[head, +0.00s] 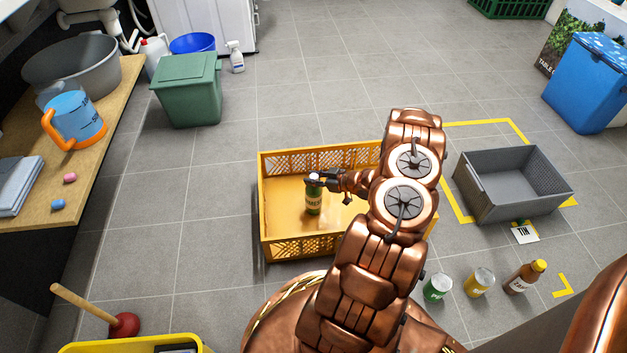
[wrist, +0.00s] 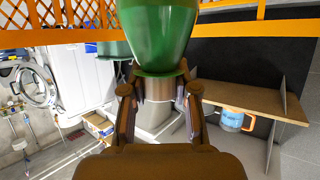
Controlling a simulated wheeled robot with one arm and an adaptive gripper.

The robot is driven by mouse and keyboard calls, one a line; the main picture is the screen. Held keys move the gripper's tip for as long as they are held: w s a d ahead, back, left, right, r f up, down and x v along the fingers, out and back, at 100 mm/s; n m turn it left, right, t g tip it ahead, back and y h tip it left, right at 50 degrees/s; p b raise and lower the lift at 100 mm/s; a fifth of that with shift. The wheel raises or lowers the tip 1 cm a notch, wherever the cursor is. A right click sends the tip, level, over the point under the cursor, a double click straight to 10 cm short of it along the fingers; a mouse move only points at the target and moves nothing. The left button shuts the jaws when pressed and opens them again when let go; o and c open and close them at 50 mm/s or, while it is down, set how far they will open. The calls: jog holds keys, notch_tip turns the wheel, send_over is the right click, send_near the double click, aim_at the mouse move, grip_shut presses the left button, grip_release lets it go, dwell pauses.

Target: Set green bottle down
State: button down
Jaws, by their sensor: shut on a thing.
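My gripper (head: 314,180) reaches in from the right and is shut around the bottle's top. In the wrist view, which is upside down, the green bottle (wrist: 158,35) hangs from the top of the picture, and its narrow end is between the two fingers of my gripper (wrist: 158,85). The crate's lattice wall (wrist: 45,38) shows behind it. I cannot tell whether the bottle's base touches the crate floor.
A grey crate (head: 505,200) stands on the right inside yellow floor tape. A green can (head: 437,287), a yellow can (head: 479,282) and a brown bottle (head: 524,277) stand at the lower right. A wooden bench (head: 92,170) is at the left. My arm hides the yellow crate's right part.

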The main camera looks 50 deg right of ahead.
jog(key=shift+f, duration=0.1)
jog(key=c, duration=0.9)
grip_release()
jog(key=shift+o, duration=0.2)
